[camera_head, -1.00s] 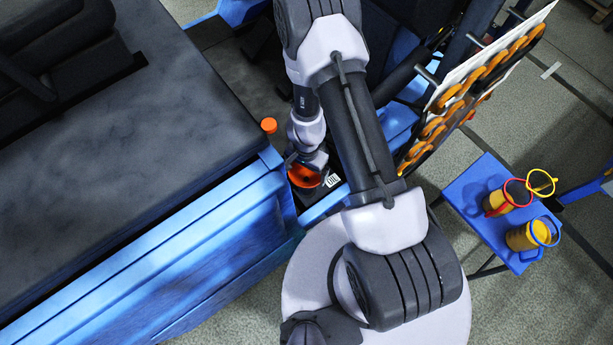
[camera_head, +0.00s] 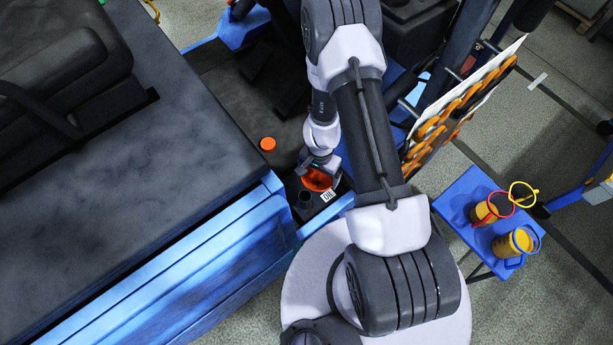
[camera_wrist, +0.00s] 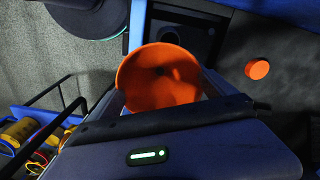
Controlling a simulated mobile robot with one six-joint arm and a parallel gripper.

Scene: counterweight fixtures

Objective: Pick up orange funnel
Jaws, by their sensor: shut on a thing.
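The orange funnel (camera_head: 317,179) is at my gripper (camera_head: 322,164), above the dark corner area beside the blue frame in the head view. In the wrist view the funnel's wide orange bowl (camera_wrist: 160,78) fills the space just past my gripper (camera_wrist: 165,100). My gripper is shut on the funnel. The fingertips are mostly hidden behind the bowl and the wrist housing. The funnel's spout is hidden.
An orange cap (camera_head: 267,144) sits on the dark surface left of the funnel. A dark open neck (camera_head: 305,200) is just below the funnel. A blue side table (camera_head: 463,205) with yellow containers stands at right, by a rack of orange weights (camera_head: 455,105).

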